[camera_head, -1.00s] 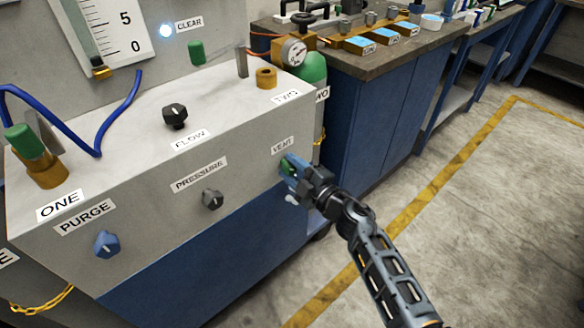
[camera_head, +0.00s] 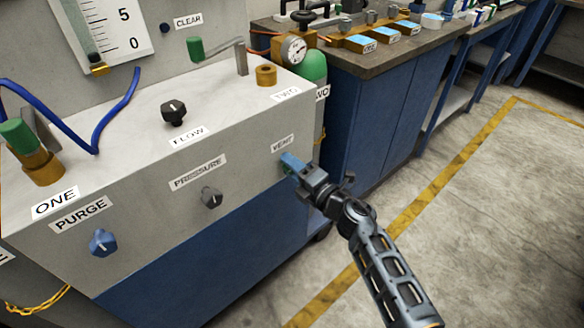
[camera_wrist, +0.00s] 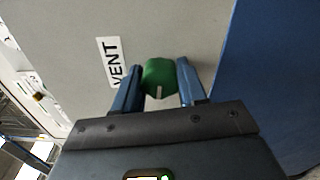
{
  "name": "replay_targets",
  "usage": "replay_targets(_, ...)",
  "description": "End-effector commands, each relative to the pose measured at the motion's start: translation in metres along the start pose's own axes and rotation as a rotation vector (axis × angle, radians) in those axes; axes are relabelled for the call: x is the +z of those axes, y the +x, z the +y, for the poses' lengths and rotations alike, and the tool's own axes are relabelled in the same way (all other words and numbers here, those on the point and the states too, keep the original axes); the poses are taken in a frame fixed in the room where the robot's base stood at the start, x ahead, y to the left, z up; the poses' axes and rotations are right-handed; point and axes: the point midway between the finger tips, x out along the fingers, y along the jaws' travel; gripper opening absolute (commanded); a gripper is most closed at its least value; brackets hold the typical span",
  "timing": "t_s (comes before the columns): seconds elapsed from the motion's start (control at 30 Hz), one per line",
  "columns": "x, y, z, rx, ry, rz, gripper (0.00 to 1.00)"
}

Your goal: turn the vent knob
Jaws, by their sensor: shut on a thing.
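The vent knob (camera_wrist: 159,76) is green with a white pointer mark. In the wrist view it sits between my two blue fingers, its mark pointing toward my palm. My gripper (camera_head: 289,163) is shut on it at the right end of the grey panel's front. In the head view my fingers hide most of the knob. The VENT label (camera_head: 283,143) is just above it; in the wrist view the label (camera_wrist: 110,62) lies left of the knob, turned sideways.
The grey pressure knob (camera_head: 211,197) and blue purge knob (camera_head: 102,243) are farther left on the same face. A black flow knob (camera_head: 173,112) and a green-handled lever (camera_head: 218,49) are on top. The floor (camera_head: 475,220) to the right is clear.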

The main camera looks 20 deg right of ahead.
Motion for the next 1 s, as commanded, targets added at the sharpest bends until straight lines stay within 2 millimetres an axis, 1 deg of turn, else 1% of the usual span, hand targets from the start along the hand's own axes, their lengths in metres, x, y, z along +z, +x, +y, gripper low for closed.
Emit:
replay_targets(0.03,-0.0038,0.0001,-0.0006,0.000,-0.006,0.008,0.11)
replay_targets(0.47,-0.0046,0.0000,-0.0010,-0.001,-0.013,0.009,0.11)
replay_targets(0.5,-0.0046,0.0001,-0.0011,-0.001,-0.013,0.009,0.43)
replay_targets(0.7,-0.0029,0.0000,-0.0009,-0.001,-0.013,0.006,0.62)
replay_targets(0.77,-0.0024,0.0000,-0.0007,-0.001,-0.013,0.005,0.67)
replay_targets(1.0,-0.0014,-0.0012,-0.0006,-0.001,-0.013,0.002,0.67)
